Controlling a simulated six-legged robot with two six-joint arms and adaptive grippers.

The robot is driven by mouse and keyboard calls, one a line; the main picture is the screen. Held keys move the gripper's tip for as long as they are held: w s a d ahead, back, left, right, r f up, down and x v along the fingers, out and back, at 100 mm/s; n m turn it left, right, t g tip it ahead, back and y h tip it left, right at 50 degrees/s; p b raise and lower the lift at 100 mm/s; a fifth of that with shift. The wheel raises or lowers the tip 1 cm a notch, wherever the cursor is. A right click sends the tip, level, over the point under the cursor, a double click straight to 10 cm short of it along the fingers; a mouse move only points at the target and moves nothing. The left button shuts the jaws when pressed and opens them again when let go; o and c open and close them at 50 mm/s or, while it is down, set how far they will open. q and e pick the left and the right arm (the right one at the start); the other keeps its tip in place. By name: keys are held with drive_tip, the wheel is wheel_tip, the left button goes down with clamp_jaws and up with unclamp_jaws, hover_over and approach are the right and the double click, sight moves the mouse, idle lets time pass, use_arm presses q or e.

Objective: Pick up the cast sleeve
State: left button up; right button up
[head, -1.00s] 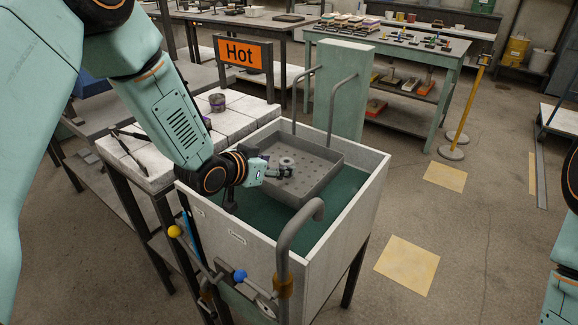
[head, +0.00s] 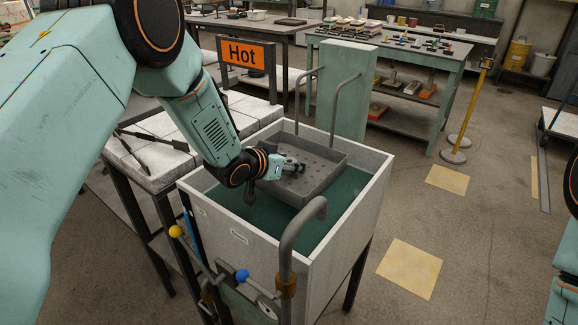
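The cast sleeve (head: 291,160) is a small grey round piece in the perforated grey tray (head: 325,181), which hangs in the tank; it is mostly hidden by my gripper. My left gripper (head: 297,167) reaches in from the left, low over the tray floor, right at the sleeve. The fingers are small and dark against the tray, so I cannot tell whether they are closed on it. My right gripper is out of view; only parts of my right arm show at the right edge.
The pale tank (head: 350,231) holds dark green liquid and has tall walls. A bent grey pipe (head: 303,227) rises at its front.

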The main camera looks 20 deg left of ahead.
use_arm(q)
drive_tip(key=c, duration=1)
